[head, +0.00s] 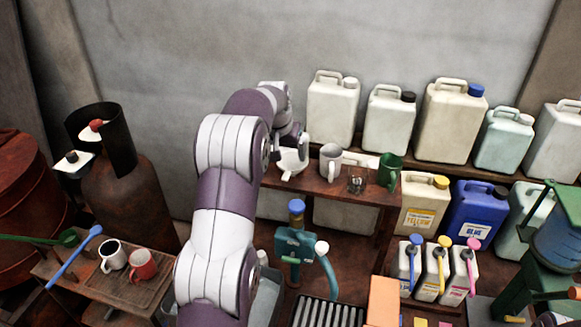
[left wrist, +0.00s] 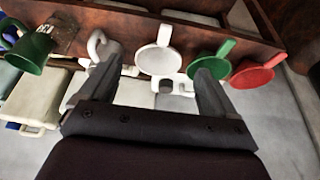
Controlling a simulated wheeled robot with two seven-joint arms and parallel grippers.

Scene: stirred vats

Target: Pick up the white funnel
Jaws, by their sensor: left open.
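The white funnel (head: 291,163) sits on the wooden shelf at the back, left of a grey mug. In the left wrist view the white funnel (left wrist: 157,60) shows its round bowl and handle between my two fingers. My left gripper (head: 292,141) is at the shelf by the funnel, partly hidden by its own arm. In the left wrist view my left gripper (left wrist: 158,72) is open, with a finger on each side of the funnel and gaps between. I cannot tell exactly how far the fingertips reach around it. My right gripper is not in view.
A green funnel (left wrist: 213,60) stands close beside one finger, with a red funnel (left wrist: 258,72) beyond. The grey mug (head: 330,161) is near the other finger. A glass (head: 357,180) and a green mug (head: 389,170) stand farther right. Several canisters (head: 333,105) line the wall behind.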

